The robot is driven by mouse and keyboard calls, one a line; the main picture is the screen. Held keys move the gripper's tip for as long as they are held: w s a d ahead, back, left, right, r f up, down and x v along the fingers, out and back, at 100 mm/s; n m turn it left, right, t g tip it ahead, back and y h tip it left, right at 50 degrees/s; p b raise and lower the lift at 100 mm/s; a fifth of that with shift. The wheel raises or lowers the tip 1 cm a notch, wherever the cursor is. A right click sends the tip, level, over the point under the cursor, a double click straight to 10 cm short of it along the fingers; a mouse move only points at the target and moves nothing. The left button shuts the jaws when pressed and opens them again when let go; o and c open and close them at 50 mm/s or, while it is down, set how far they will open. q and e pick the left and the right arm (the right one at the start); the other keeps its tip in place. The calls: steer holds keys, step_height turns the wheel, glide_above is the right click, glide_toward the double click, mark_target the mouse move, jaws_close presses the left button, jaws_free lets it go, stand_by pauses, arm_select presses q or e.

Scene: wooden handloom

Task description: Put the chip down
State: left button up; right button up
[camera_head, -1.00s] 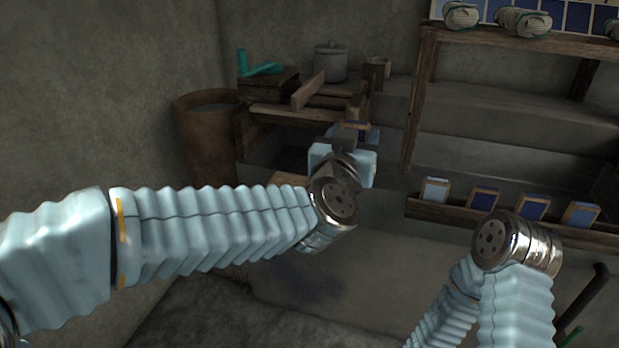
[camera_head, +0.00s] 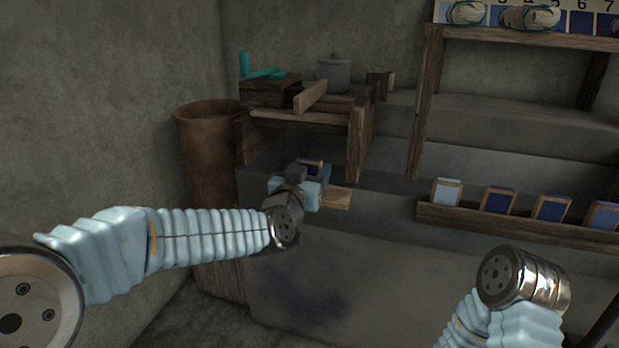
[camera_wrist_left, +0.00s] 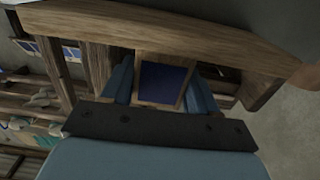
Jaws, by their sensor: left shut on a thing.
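The chip (camera_head: 312,165) is a small wooden-framed block with a dark blue face. My left gripper (camera_head: 316,172) is shut on it, in front of the low wooden frame on the stone ledge. In the left wrist view the chip (camera_wrist_left: 162,83) sits between the two blue fingers of my left gripper (camera_wrist_left: 163,90). A pale wooden board (camera_head: 337,198) lies on the ledge just right of and below the gripper. I cannot tell whether the chip touches anything beneath it. My right arm shows at lower right, but its gripper is not visible.
A wooden rack (camera_head: 520,222) at right holds several chips in pale to dark blues. The wooden frame (camera_head: 357,140) stands just behind my left gripper. A tall brown barrel (camera_head: 208,150) stands left of the ledge. A shelf (camera_head: 530,38) with yarn bundles is at upper right.

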arm_select(q)
steer(key=shift+f, duration=0.2)
steer(key=o, duration=1)
steer(key=shift+r, duration=0.1)
